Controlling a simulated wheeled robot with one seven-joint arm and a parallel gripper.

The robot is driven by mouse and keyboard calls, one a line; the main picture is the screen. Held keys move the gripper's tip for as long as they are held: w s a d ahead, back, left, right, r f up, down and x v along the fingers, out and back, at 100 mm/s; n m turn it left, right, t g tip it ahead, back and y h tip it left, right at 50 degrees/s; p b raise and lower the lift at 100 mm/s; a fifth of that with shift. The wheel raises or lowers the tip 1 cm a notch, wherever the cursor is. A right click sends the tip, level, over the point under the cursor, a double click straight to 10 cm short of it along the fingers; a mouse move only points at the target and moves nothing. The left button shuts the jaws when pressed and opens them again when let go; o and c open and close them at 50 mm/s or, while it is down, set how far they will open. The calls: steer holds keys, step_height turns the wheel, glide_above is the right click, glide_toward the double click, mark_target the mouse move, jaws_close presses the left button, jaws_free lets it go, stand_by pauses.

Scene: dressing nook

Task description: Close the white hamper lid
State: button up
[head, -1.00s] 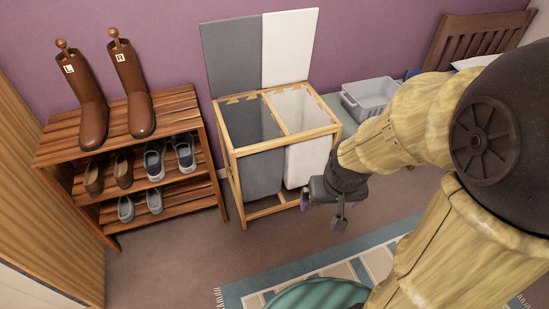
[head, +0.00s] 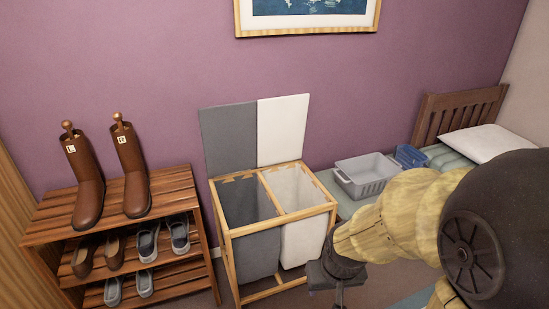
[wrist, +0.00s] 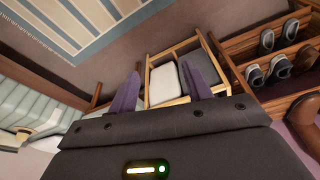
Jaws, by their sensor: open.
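The white hamper lid (head: 283,130) stands upright against the purple wall, beside the raised grey lid (head: 229,138). Below them is the wooden hamper frame (head: 277,221) with a grey bag (head: 256,256) on the left and a white bag (head: 302,242) on the right, both open at the top. My gripper (head: 335,300) is in front of the hamper's right side, low and apart from the lid; its tips are cut off by the picture's lower edge. In the wrist view my gripper (wrist: 161,92) shows two purple fingers spread apart with nothing between them, and the hamper (wrist: 168,102) lies beyond.
A shoe rack (head: 120,212) with brown boots on top stands left of the hamper. A grey basket (head: 366,174) and a blue basket (head: 410,156) sit on the bed (head: 440,158) at the right. A striped rug (wrist: 75,22) lies on the floor.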

steer(key=p+v, duration=0.2)
steer(key=w+p+v, duration=0.1)
steer(key=p+v, duration=0.1)
steer(key=v, duration=0.1)
steer(key=p+v, duration=0.2)
steer(key=shift+w+r, duration=0.3)
steer(key=shift+r, duration=0.05)
jaws_close()
steer(key=w+p+v, duration=0.2)
steer(key=p+v, duration=0.7)
steer(key=p, duration=0.1)
steer(key=shift+r, duration=0.35)
